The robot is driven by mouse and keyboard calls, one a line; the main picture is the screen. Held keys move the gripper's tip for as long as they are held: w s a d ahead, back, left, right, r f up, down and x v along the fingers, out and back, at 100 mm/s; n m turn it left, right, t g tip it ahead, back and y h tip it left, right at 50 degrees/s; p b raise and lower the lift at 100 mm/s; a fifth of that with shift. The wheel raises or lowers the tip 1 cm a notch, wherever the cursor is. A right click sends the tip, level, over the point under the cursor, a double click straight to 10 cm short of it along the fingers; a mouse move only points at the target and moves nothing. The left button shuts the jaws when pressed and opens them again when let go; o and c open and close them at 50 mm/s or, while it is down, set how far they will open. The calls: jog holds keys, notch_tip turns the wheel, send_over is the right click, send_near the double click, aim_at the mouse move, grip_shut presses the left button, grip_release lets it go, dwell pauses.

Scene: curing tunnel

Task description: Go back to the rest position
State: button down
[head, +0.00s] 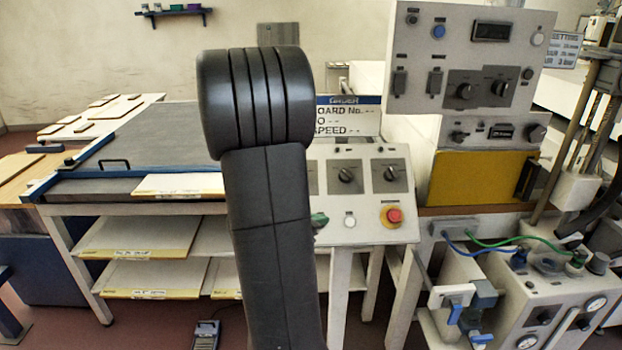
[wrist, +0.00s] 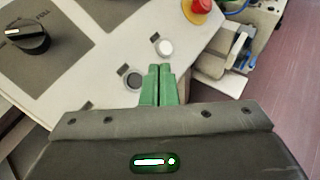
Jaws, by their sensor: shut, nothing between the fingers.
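My gripper (wrist: 159,84) shows in the wrist view with its two green fingers together and nothing between them. It is over the sloped control panel (wrist: 110,50), close to a black button (wrist: 133,80) and a white button (wrist: 165,47). In the head view my dark arm stands in the middle and hides part of the panel. Whether the fingers touch the panel I cannot tell.
A red emergency button (head: 394,215) stands out on the panel's right. A taller control box (head: 470,60) rises behind it. A machine with hoses and gauges (head: 540,300) is at the right. A bench with shelves (head: 140,210) is at the left. Floor shows at lower left.

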jog(key=shift+w+f+p, duration=0.1)
jog(key=shift+w+p, duration=0.2)
jog(key=shift+p, duration=0.85)
jog(key=s+r+p, duration=0.1)
jog(key=s, duration=0.1)
jog(key=s+r, duration=0.2)
jog(key=shift+d+r+p, duration=0.1)
jog(key=shift+d+p, duration=0.1)
jog(key=shift+p, duration=0.2)
